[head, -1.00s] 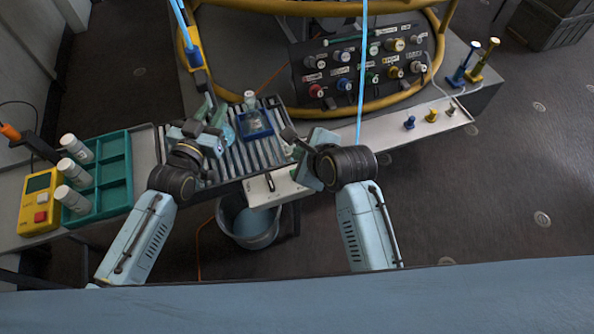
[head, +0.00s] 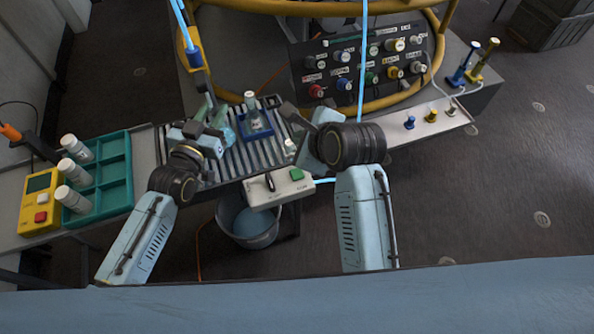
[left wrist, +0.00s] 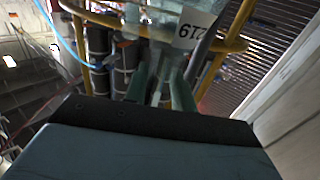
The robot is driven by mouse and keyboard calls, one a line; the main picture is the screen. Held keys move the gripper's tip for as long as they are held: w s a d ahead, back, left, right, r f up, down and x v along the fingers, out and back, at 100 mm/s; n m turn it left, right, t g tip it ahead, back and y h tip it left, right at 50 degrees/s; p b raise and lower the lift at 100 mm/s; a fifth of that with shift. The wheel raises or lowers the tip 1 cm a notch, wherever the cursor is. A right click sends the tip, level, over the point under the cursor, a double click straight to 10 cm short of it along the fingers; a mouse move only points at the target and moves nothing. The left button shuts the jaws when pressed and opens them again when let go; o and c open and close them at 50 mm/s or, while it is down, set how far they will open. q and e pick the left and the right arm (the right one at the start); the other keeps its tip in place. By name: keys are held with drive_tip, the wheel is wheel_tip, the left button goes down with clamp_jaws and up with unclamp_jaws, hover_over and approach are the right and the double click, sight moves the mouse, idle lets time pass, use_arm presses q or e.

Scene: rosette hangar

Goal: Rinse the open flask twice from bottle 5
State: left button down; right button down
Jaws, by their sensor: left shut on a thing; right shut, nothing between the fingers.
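My left gripper (head: 212,112) is shut on a clear, glassy thing (head: 228,134) over the left part of the ribbed grate. In the left wrist view, its green fingers (left wrist: 165,85) are close together near a clear body with a white label (left wrist: 194,31); whether it is the flask or a bottle is unclear. A clear vessel with a white top (head: 250,98) stands at a small blue tray (head: 258,133); its number cannot be read. My right gripper (head: 290,115) is shut and empty, to the right of the blue tray. Several white-capped bottles (head: 75,147) stand in the teal rack (head: 118,170).
A bucket (head: 250,228) stands below. A black knob panel (head: 360,65) and yellow rail lie behind.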

use_arm(q)
drive_tip(key=shift+s+d+r+p, duration=0.1)
drive_tip(key=shift+s+d+p, duration=0.1)
drive_tip(key=shift+s+p, duration=0.4)
drive_tip(key=shift+s+d+r+p, duration=0.1)
drive_tip(key=shift+s+d+p, duration=0.15)
drive_tip(key=shift+s, duration=0.5)
drive_tip(key=s+p, duration=0.1)
drive_tip(key=s, duration=0.1)
drive_tip(key=s+d+p, duration=0.1)
drive_tip(key=s+p, duration=0.1)
drive_tip(key=s, duration=0.1)
drive_tip(key=shift+s+d+f, duration=0.15)
drive_tip(key=shift+s+d, duration=0.15)
drive_tip(key=shift+s, duration=0.05)
